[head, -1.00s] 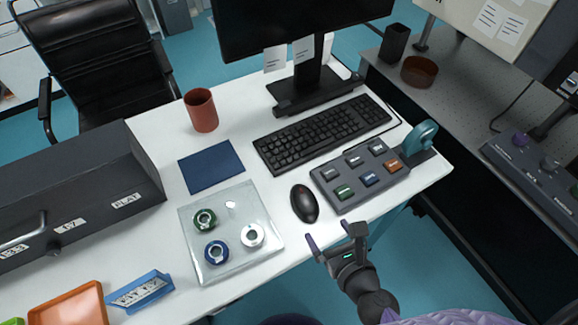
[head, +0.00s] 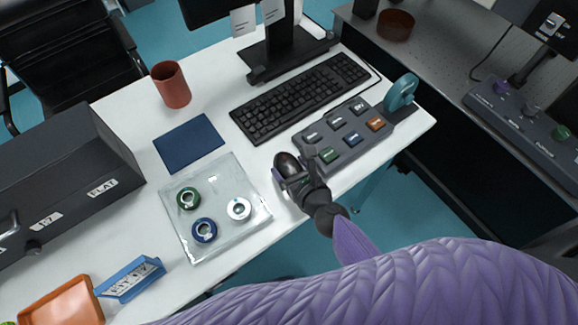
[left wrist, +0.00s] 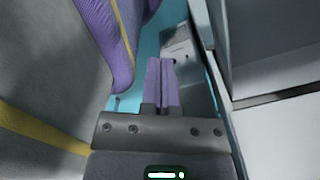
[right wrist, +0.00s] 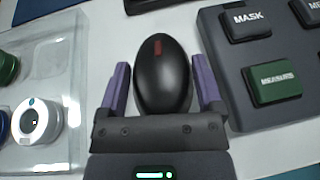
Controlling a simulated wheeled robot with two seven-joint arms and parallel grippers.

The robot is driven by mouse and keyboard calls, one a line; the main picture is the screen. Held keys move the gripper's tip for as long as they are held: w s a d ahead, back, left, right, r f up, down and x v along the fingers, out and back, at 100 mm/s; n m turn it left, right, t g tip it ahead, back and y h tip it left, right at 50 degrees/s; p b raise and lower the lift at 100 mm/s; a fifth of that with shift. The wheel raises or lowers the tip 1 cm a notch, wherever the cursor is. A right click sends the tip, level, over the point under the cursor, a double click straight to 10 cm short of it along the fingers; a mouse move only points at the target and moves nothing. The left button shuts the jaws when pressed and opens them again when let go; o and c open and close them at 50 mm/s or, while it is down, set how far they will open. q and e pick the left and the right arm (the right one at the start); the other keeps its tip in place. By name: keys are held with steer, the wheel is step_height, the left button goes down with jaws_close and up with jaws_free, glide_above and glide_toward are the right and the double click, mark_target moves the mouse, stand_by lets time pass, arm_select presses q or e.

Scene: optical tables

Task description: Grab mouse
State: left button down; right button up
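The black mouse (head: 288,165) lies on the white desk, between the glass tray and the button panel. In the right wrist view the mouse (right wrist: 163,75) sits between the two purple fingers of my right gripper (right wrist: 163,85). The fingers are spread on both sides of it, with a small gap showing on each side. In the head view my right gripper (head: 293,178) covers the near end of the mouse. My left gripper (left wrist: 161,80) shows only in the left wrist view; its purple fingers are together, with nothing seen between them.
The button panel (head: 341,158) is close right of the mouse, and the glass tray (head: 180,222) with three round pieces is to its left. The keyboard (head: 300,97) lies behind. A blue mat (head: 188,143) and a red-brown cup (head: 171,85) stand farther left.

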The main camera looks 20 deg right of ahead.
steer(key=c, duration=0.8)
steer(key=shift+r, duration=0.1)
